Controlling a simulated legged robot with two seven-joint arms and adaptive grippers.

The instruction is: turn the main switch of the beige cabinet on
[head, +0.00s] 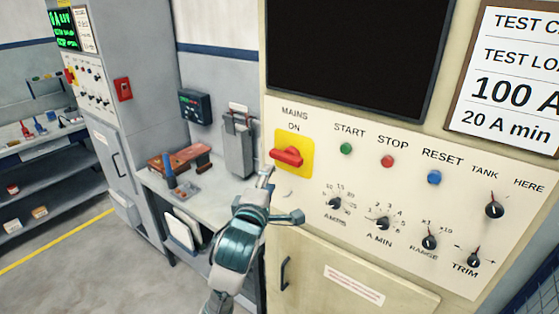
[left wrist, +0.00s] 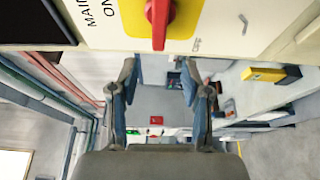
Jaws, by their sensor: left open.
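The beige cabinet (head: 350,175) fills the right side of the head view. Its main switch is a red handle (head: 287,156) on a yellow plate (head: 305,144), under the words MAINS and ON. The handle lies roughly sideways, not pointing up at ON. In the left wrist view the red handle (left wrist: 160,22) is at the top, beyond the fingertips. My left gripper (head: 283,196) is open and empty, just below the yellow plate in the head view. Its fingers (left wrist: 160,75) are spread apart in the left wrist view, clear of the handle. My right gripper is not in view.
Right of the switch are a green button (head: 346,149), a red button (head: 388,161), a blue button (head: 434,177) and several black knobs. A bench (head: 222,190) with tools stands left of the cabinet. A grey cabinet (head: 125,60) stands farther left, beside open floor.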

